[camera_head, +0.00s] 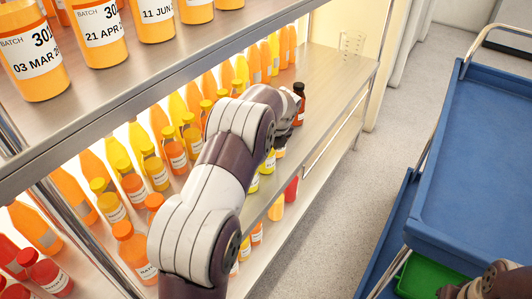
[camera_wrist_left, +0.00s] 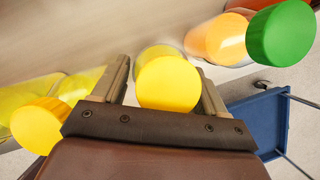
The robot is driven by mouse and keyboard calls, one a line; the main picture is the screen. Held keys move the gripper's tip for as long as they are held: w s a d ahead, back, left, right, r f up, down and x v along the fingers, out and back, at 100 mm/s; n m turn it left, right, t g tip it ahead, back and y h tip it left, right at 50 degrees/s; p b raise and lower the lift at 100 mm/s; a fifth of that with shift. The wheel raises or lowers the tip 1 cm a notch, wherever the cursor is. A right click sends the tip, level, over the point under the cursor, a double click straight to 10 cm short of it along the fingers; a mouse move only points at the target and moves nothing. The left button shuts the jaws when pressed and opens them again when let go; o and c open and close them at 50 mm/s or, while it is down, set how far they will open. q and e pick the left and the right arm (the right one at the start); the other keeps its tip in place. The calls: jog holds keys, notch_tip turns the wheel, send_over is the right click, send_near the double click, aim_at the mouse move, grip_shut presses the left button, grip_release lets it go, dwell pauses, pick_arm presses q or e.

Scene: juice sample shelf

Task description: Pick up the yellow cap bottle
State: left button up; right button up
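In the left wrist view a bottle with a round yellow cap (camera_wrist_left: 168,84) stands between the two fingers of my left gripper (camera_wrist_left: 163,82). The fingers are apart, one on each side of the cap, with narrow gaps showing. Most of the bottle's body is hidden under its cap. My right gripper is out of view; only part of my right arm shows at the bottom right corner.
In the left wrist view a green cap (camera_wrist_left: 282,32) and an orange bottle (camera_wrist_left: 220,40) are close on the right, and another yellow cap (camera_wrist_left: 40,124) is on the left. A dark red bottle (camera_head: 299,104) stands beyond my wrist. A blue cart (camera_head: 475,170) stands right of the shelf (camera_head: 335,75).

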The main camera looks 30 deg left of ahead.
pick_arm(q)
jog(key=c, duration=0.8)
jog(key=shift+r, duration=0.15)
